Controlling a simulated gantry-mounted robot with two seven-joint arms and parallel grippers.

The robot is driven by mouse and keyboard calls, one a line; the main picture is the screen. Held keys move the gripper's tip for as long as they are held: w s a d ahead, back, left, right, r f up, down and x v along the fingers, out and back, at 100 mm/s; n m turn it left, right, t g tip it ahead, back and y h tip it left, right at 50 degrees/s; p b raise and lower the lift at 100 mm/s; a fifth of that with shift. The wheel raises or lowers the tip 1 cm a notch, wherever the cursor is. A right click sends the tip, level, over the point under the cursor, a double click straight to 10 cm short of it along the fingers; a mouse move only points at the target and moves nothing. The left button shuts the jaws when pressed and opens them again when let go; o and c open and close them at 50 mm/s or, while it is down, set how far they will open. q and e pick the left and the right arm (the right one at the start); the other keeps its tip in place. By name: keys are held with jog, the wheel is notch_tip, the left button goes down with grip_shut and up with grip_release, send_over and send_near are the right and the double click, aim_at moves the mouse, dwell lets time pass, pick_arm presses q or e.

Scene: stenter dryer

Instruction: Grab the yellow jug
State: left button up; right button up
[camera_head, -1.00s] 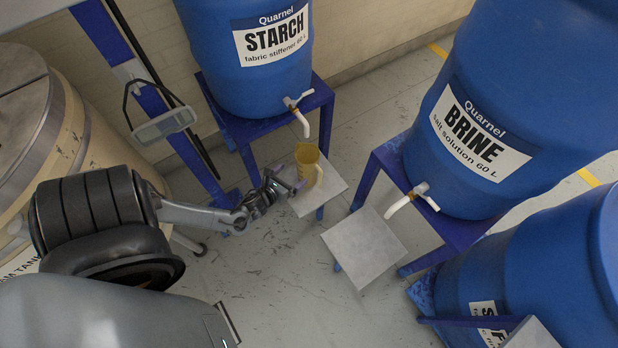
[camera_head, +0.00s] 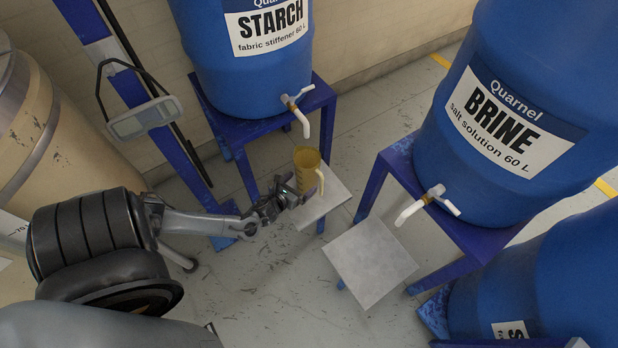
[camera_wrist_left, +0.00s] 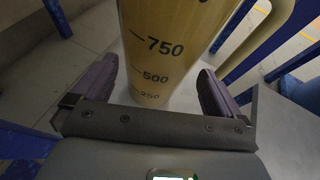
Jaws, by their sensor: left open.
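The yellow jug (camera_head: 307,171) stands upright on a small grey platform (camera_head: 328,205) below the starch drum's tap. Its handle (camera_head: 320,183) is on the right in the head view. In the left wrist view the jug (camera_wrist_left: 165,50) fills the top centre, with 750, 500 and 250 marks facing the camera. My left gripper (camera_head: 296,190) is at the near left side of the jug. The wrist view shows its fingers (camera_wrist_left: 158,85) open, one on each side of the jug's lower part, with gaps visible. My right gripper is not in view.
The blue starch drum (camera_head: 240,80) with its white tap (camera_head: 300,108) stands on a blue stand behind the jug. The brine drum (camera_head: 470,180) and an empty grey platform (camera_head: 370,262) are to the right. A hanging grey handset (camera_head: 145,118) is left of the stand.

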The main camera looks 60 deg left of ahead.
aim_at(306, 159)
pick_arm(q)
jog(key=shift+w+a+f+b, duration=0.1)
jog(key=shift+w+f+b, duration=0.1)
jog(key=shift+b, duration=0.1)
jog(key=b+x, duration=0.3)
jog(key=shift+w+a, duration=0.25)
jog(key=shift+w, duration=0.05)
jog(key=shift+w+a+b, duration=0.1)
jog(key=shift+w+b, duration=0.2)
jog(key=shift+w, duration=0.1)
jog(key=shift+c, duration=0.2)
jog(key=shift+r, duration=0.1)
jog(key=c, duration=0.9)
jog(key=shift+r, duration=0.15)
